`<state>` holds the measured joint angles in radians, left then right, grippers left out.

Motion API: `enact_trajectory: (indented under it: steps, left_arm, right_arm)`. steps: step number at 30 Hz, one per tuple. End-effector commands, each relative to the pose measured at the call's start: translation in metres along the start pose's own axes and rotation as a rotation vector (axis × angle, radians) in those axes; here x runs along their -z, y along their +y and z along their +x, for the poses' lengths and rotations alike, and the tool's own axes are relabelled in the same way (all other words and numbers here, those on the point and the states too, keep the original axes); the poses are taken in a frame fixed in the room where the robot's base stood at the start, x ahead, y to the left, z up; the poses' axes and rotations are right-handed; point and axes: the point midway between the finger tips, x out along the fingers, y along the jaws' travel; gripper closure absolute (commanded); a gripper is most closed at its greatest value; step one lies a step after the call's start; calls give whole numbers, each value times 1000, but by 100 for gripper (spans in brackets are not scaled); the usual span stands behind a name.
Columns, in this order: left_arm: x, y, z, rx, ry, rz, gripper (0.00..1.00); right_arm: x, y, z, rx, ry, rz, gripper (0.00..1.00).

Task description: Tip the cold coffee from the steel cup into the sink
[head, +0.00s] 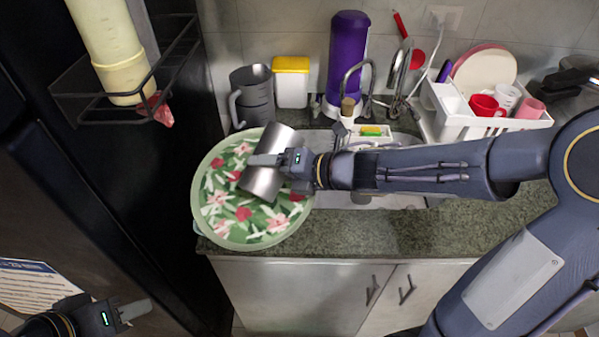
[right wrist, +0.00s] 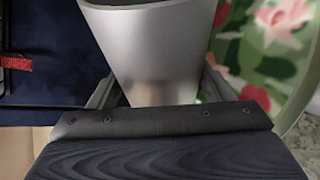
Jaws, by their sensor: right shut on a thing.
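My right gripper (head: 264,160) is shut on the steel cup (head: 266,184), a plain silvery tumbler. The cup is tilted in the head view, over the flowered round tray or lid at the left of the counter. In the right wrist view the cup (right wrist: 155,55) sits between the two fingers, with part of its rim at the top; its contents cannot be made out. The sink (head: 400,201) is to the right of the cup, partly hidden by my right arm. My left gripper (head: 138,309) is low at the left, away from the counter; its opening is unclear.
The flowered round piece (head: 228,222) has a pale green rim. Behind stand a grey jug (head: 255,95), a yellow-lidded container (head: 291,85) and a purple dispenser (head: 347,55). A white dish rack (head: 450,108) with cups is at the back right. The front counter (head: 370,235) is clear.

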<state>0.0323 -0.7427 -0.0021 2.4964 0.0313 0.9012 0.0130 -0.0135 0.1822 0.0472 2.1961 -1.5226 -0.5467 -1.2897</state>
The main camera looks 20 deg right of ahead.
Motion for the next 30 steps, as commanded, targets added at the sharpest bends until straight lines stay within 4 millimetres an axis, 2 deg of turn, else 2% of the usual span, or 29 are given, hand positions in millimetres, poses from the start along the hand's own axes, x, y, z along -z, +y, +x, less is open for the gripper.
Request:
enact_trajectory:
  steps: [30]
  left_arm:
    - [8,8,-17,0,0,0,64]
  right_arm:
    - [-1,0,0,-41,35,127,60]
